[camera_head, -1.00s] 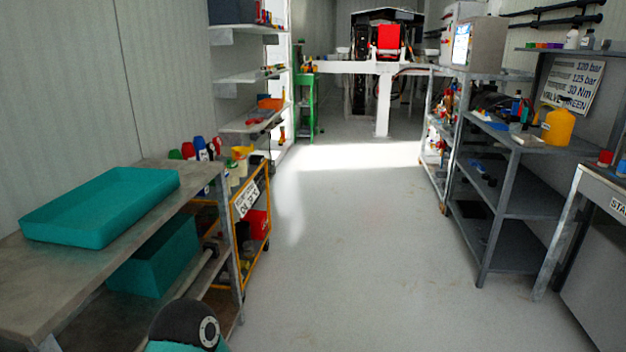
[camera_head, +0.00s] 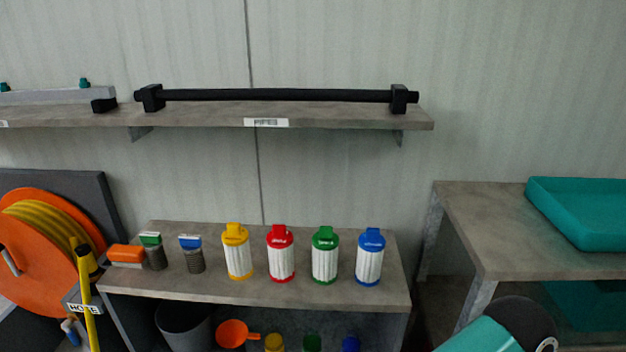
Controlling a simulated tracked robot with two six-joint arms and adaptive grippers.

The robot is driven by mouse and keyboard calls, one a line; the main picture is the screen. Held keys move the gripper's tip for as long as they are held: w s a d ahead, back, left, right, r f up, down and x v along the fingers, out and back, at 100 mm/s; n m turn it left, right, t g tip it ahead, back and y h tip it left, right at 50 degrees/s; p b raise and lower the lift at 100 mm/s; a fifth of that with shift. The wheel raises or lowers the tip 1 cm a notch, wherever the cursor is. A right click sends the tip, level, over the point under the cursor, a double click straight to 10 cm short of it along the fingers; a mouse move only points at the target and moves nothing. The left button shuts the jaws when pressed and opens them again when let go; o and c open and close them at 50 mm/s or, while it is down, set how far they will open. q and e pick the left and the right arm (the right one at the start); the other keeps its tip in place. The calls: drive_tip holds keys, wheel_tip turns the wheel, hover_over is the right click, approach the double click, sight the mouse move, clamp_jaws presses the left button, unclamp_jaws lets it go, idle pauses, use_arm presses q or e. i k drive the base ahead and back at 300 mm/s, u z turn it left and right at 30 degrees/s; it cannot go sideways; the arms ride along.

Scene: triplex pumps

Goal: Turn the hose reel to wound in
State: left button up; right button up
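The hose reel (camera_head: 30,285) is at the left edge, partly cut off by the frame. It has orange discs with yellow hose wound between them, and a dark panel (camera_head: 85,195) stands behind it. A yellow hose end with a black fitting (camera_head: 88,268) hangs at its right side, by a small sign reading "HOSE" (camera_head: 83,308). A grey handle (camera_head: 10,262) shows on the reel's face. Neither gripper is in view; only a teal and black link of my own arm shows at the bottom right.
A bench (camera_head: 270,292) right of the reel bears an orange brush, two small brushes and several colour-capped canisters. A wall shelf (camera_head: 220,116) above holds a black bar. A second bench (camera_head: 470,225) with a teal tray (camera_head: 585,215) is at the right.

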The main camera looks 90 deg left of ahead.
sight(37, 273)
drive_tip(key=u, duration=0.3)
drive_tip(key=i, duration=0.25)
drive_tip(key=u, duration=3.15)
drive_tip(key=i, duration=0.35)
drive_tip(key=u, duration=1.7)
drive_tip(key=k, duration=0.55)
drive_tip(key=u, duration=0.45)
drive_tip(key=i, duration=1.6)
drive_tip(key=z, duration=0.5)
